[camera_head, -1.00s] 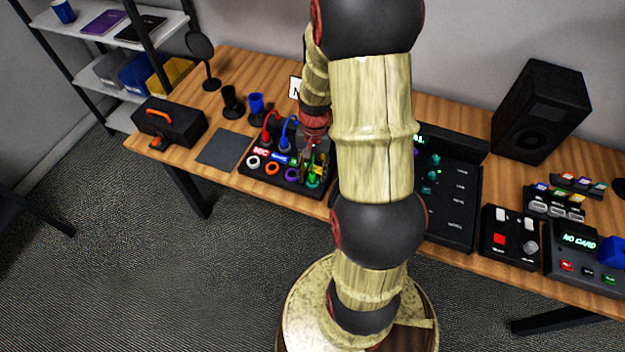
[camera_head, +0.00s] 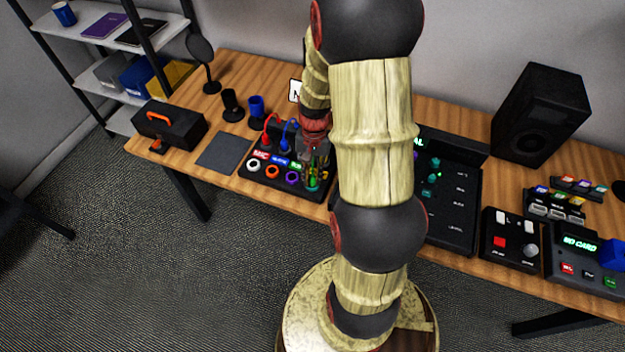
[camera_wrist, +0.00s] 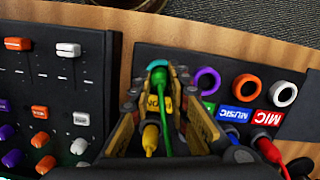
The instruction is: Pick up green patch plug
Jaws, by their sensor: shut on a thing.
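The green patch plug (camera_wrist: 164,100) is between my gripper's fingers in the wrist view, with its green cable running toward the camera. My gripper (camera_wrist: 158,78) is shut on it, close above a teal ring socket on the black patch panel (camera_head: 268,177). A yellow plug or cable (camera_wrist: 150,138) shows beside the green cable in the wrist view. In the head view my gripper (camera_head: 314,172) is over the panel's right end and partly hides the plug. Whether the plug's tip is in the teal ring I cannot tell.
Purple, orange and white ring sockets line the panel's front. The red plug (camera_wrist: 268,150) and the blue plug stand behind their MIC and MUSIC labels. A mixer (camera_wrist: 55,90) with sliders and knobs is close by. A grey mat (camera_head: 223,152) lies left of the panel.

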